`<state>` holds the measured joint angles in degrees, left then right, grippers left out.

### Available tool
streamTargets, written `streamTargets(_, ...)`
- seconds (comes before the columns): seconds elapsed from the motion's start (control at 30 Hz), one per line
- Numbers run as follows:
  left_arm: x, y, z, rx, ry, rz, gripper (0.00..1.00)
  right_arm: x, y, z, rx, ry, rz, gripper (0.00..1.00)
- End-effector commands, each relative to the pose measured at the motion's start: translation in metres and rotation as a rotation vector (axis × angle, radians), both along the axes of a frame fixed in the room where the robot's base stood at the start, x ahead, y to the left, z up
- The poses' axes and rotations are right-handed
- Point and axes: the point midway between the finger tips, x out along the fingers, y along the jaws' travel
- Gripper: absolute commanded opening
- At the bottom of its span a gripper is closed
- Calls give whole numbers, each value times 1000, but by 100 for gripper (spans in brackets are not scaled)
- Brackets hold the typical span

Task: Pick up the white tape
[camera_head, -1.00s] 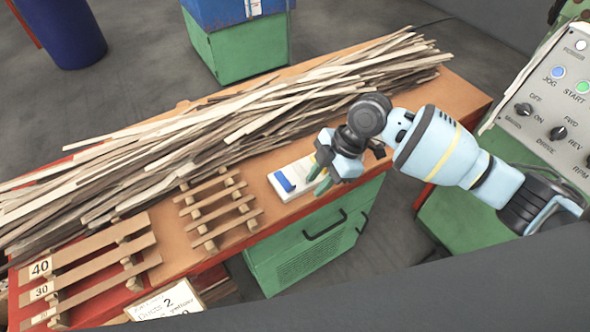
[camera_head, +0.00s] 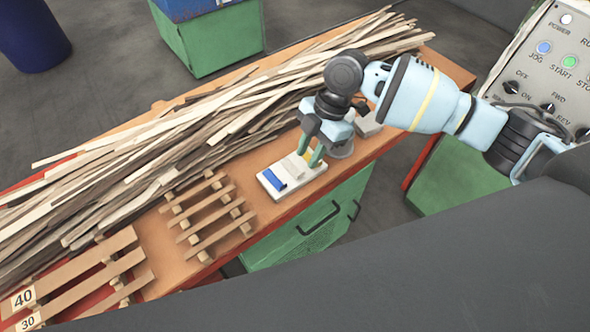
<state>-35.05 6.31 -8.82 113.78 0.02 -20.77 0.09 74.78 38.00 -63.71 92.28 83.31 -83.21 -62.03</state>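A white tray (camera_head: 284,190) lies on the bench near its front edge. It carries a blue piece (camera_head: 273,179) at its left, a white piece beside it that looks like the white tape (camera_head: 296,166), and something small and yellow at its right, partly hidden. My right gripper (camera_head: 311,158) points down over the right part of the tray. Its two green fingers are apart, with the fingertips close to the white tape's right side; I cannot tell whether they touch anything. My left gripper is not in view.
A long pile of wooden strips (camera_head: 205,140) lies behind the tray. A slatted wooden rack (camera_head: 210,217) stands to its left. Grey objects (camera_head: 367,122) sit to the right of the gripper. A control panel (camera_head: 545,85) stands at the far right.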

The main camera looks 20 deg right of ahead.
Motion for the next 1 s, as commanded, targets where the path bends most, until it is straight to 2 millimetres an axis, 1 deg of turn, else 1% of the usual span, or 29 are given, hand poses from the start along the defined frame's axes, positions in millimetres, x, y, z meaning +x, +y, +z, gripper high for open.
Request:
streamTargets(0.2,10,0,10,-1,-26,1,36,-11,10,-23,-1,1,2,28)
streamTargets(0.3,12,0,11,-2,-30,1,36,-13,15,-36,1,1,1,28)
streamTargets(0.4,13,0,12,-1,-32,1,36,-13,17,-43,0,1,0,28)
streamTargets(0.67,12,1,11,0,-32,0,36,-14,18,-46,0,1,0,28)
streamTargets(0.9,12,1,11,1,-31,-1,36,-14,18,-45,0,0,0,0)
streamTargets(1.0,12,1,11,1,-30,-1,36,-14,18,-45,0,0,0,0)
